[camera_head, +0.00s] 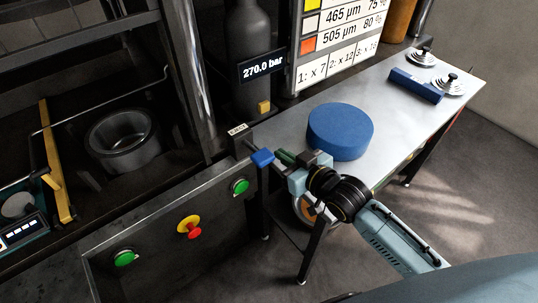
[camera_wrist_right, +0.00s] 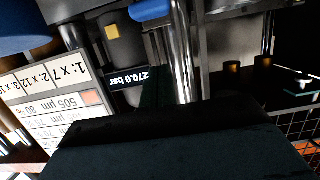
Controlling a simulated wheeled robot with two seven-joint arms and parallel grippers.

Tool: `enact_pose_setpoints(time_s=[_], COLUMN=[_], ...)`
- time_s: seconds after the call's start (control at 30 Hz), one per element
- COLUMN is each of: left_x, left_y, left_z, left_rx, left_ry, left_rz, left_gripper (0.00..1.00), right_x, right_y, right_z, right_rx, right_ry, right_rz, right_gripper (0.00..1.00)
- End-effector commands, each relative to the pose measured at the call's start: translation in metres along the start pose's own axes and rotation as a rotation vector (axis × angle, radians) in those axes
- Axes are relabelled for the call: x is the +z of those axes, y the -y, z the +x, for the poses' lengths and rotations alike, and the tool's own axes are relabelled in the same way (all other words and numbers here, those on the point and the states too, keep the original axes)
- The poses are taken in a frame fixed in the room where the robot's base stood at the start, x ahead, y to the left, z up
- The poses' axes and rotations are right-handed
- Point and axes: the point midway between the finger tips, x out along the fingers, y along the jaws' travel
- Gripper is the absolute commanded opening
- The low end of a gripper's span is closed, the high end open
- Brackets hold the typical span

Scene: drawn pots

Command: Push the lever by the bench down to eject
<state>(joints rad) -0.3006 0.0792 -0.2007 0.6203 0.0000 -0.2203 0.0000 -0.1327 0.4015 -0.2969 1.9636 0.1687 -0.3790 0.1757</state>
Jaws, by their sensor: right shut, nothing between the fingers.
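The lever's blue handle (camera_head: 262,157) sticks out beside a small label plate (camera_head: 238,129) at the left end of the bench (camera_head: 286,124). My right gripper (camera_head: 284,156) is shut and empty, with its fingertips just right of the handle. I cannot tell whether they touch it. In the right wrist view the blue handle (camera_wrist_right: 151,10) shows at the top edge, and the dark gripper (camera_wrist_right: 165,140) fills the bottom. My left gripper is not in view.
A blue disc (camera_head: 340,130) lies on the bench close behind my right gripper. A blue block (camera_head: 416,85) and metal weights (camera_head: 450,84) are at the far end. A panel with green buttons (camera_head: 240,186) and a red-yellow knob (camera_head: 189,227) stands at lower left.

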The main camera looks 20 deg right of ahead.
Motion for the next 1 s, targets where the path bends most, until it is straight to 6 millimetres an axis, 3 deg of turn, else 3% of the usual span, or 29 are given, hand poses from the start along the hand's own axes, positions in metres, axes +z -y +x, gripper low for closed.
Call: enact_pose_setpoints(time_s=[0.1, 0.33, 0.43, 0.6, 1.0], left_x=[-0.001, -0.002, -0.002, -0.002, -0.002], left_y=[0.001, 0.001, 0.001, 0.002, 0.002], left_z=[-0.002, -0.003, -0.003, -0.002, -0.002], left_rx=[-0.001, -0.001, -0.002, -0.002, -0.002], left_ry=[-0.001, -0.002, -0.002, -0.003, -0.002], left_rz=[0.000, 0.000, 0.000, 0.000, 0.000], left_gripper=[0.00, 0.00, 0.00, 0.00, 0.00], right_x=[-0.002, 0.001, 0.021, 0.035, 0.039], right_y=[0.000, 0.001, 0.000, 0.000, 0.001], right_z=[0.026, 0.067, 0.069, 0.072, 0.073], right_rx=[0.000, -0.001, 0.000, 0.000, -0.001], right_ry=[-0.002, 0.001, 0.005, 0.002, 0.000], right_rz=[0.002, 0.001, 0.001, 0.000, 0.000], right_gripper=[0.00, 0.00, 0.00, 0.00, 0.00])
